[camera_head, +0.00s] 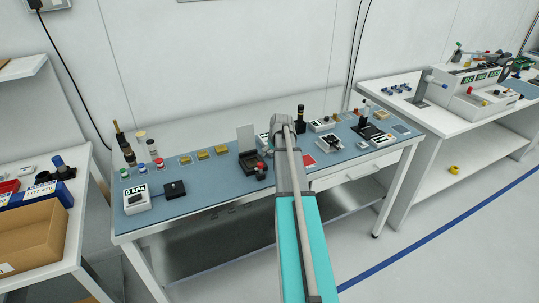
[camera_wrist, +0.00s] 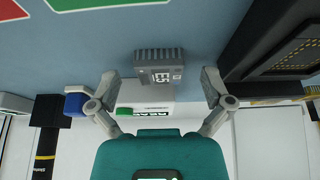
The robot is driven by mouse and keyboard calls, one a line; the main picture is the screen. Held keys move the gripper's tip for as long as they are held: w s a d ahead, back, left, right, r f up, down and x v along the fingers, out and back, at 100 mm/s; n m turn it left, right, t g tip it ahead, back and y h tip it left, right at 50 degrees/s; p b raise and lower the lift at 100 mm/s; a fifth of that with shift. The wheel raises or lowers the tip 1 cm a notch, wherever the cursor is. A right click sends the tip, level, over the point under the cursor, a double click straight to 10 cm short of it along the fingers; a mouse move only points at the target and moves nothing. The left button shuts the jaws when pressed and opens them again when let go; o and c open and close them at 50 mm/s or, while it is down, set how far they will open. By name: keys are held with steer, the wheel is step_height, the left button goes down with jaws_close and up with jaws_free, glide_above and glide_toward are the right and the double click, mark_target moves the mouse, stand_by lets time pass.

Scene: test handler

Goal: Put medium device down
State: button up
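The medium device (camera_wrist: 159,68) appears to be a small grey finned block with a white label, near the middle of the wrist view. It appears to rest on the blue mat (camera_wrist: 205,25). My gripper (camera_wrist: 160,82) is open, with one finger on each side of the block and a visible gap on both sides. The fingers do not appear to touch it. In the camera_head view my arm covers the gripper and the block, and the blue mat (camera_head: 222,178) shows around it.
A black fixture (camera_wrist: 275,45) stands close to the right finger in the wrist view. A red card (camera_head: 308,160) is right of my arm.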

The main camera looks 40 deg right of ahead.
steer(key=c, duration=1.3)
steer(key=shift+r, duration=0.2)
step_height(320, 180, up, 2)
steer(key=p, duration=0.2)
steer(key=shift+r+p, duration=0.1)
steer(key=shift+p, duration=0.2)
steer(key=s+d+r+p, duration=0.6)
steer(key=s+r+p, duration=0.4)
steer(key=s, duration=0.2)
steer(key=shift+s+r, duration=0.2)
steer(key=shift+s, duration=0.1)
steer(key=shift+d, duration=0.1)
